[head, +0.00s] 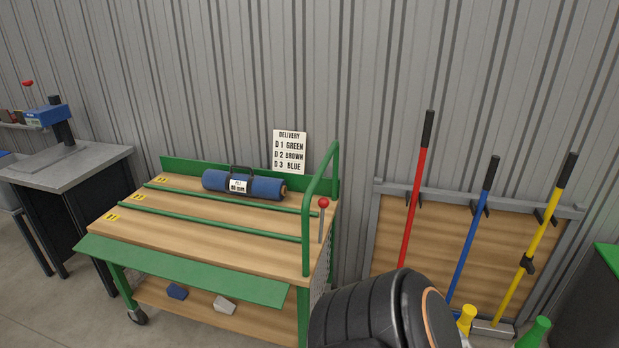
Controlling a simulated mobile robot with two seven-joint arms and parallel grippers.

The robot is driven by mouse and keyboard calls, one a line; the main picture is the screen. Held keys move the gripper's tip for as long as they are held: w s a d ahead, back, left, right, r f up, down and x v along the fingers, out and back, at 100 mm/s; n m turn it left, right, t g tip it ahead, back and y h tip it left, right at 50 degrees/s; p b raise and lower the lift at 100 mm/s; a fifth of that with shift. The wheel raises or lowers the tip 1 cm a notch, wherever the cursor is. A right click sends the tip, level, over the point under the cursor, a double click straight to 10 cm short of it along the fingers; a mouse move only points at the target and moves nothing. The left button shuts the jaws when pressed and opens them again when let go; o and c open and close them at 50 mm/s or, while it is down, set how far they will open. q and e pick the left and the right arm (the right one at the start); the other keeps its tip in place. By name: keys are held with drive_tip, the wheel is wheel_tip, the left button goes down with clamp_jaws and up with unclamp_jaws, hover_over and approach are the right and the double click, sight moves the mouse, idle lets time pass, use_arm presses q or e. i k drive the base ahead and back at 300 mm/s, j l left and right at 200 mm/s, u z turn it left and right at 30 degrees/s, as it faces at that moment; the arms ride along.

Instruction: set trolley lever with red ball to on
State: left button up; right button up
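The trolley (200,252) has a wooden top with green rails and a green push handle (307,215) at its right end. A lever with a red ball (323,203) stands at that end, close to the handle. Its thin grey rod is about upright and its lower end is near the trolley's right edge. I cannot read any on or off marking. Neither gripper is in view. A dark rounded link at the bottom centre-right appears to be mine, and nothing of mine touches the lever.
A blue roll (262,188) with a black handle lies in the trolley's back lane. A delivery sign (290,150) is behind. A grey bench (67,165) stands left; a tool rack (372,230) with long-handled tools stands right. A green flap (180,270) hangs in front.

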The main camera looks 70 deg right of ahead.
sight(323, 202)
drive_tip(key=k+l, duration=0.15)
drive_tip(key=l, duration=0.3)
drive_tip(key=k+l+u, duration=0.15)
drive_tip(key=l, duration=0.25)
drive_tip(key=k+l, duration=0.25)
drive_tip(key=l, duration=0.15)
drive_tip(key=k+l+u, duration=0.1)
drive_tip(key=l, duration=0.3)
drive_tip(key=k+l, duration=0.05)
